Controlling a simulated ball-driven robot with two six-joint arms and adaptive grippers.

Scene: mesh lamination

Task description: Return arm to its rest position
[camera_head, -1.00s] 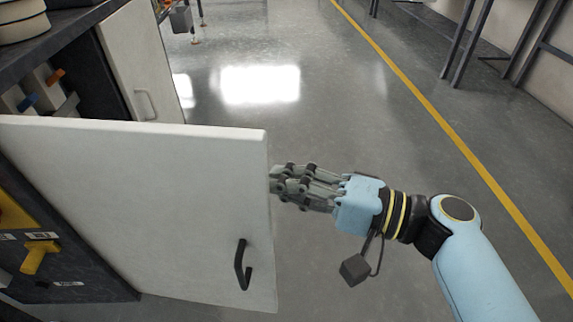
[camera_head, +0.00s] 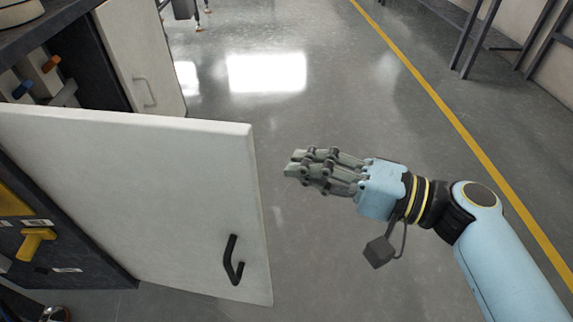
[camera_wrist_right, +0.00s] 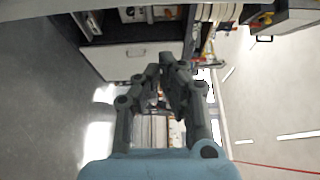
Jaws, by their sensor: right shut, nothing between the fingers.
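My right gripper (camera_head: 292,165) hangs over the open floor, to the right of an open white cabinet door (camera_head: 150,190). A gap of floor shows between its fingertips and the door's free edge. The fingers are shut with nothing between them. The gripper also shows in the right wrist view (camera_wrist_right: 168,75), its fingertips close together. The door has a black handle (camera_head: 232,260) near its lower right corner, apart from the gripper. My left gripper is not in view.
A second white door (camera_head: 140,55) stands open farther back on the left. The dark cabinet (camera_head: 75,240) holds a yellow-handled item (camera_head: 36,242). Grey floor (camera_head: 340,90) with a yellow line (camera_head: 440,105) is clear. Dark metal racks (camera_head: 475,40) stand at the upper right.

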